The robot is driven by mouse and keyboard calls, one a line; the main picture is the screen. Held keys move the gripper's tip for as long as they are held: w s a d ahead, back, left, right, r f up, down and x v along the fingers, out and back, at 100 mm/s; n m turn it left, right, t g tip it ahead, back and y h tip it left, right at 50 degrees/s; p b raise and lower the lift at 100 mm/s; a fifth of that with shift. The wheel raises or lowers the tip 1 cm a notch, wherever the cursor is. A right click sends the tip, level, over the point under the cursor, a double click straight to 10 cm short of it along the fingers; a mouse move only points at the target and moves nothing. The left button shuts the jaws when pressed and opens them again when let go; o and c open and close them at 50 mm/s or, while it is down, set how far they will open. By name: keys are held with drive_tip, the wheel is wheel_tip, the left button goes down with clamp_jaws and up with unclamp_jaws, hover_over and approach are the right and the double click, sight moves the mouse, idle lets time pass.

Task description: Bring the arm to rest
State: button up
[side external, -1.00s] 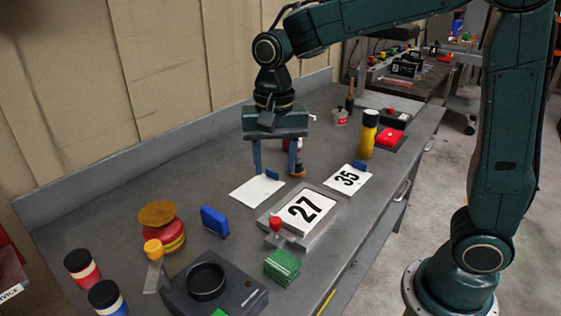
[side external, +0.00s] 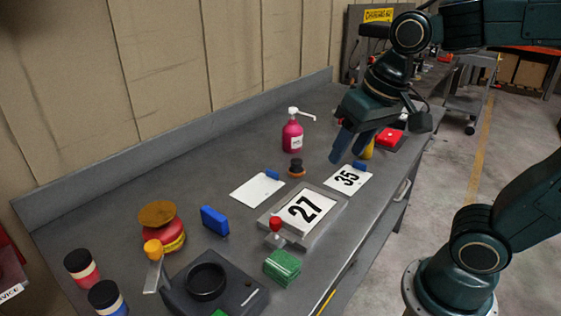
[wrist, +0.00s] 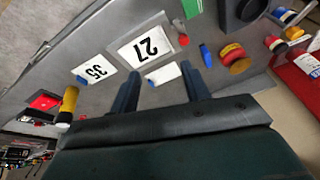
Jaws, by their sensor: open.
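My gripper (side external: 352,145) is raised above the bench near the card marked 35 (side external: 348,179), its blue fingers apart with nothing between them. In the wrist view my gripper (wrist: 160,88) also shows its two fingers spread and empty. The card marked 27 (side external: 305,209) lies on a grey plate (side external: 318,238) at the middle of the bench. A blank white card (side external: 256,190) with a blue clip lies to its left. The yellow cylinder (wrist: 70,100) shows at the left of the wrist view and is mostly hidden behind my gripper in the side view.
A blue block (side external: 214,221), green blocks (side external: 282,266), a red-and-yellow stack (side external: 164,236) and a black fixture (side external: 215,290) fill the front. The bench's back left is clear.

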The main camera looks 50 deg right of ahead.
drive_tip(key=s+d+f+n+t, duration=0.1)
drive_tip(key=s+n, duration=0.2)
drive_tip(key=s, duration=0.2)
drive_tip(key=shift+s+d+t, duration=0.25)
drive_tip(key=shift+s+t, duration=0.15)
idle(0.8)
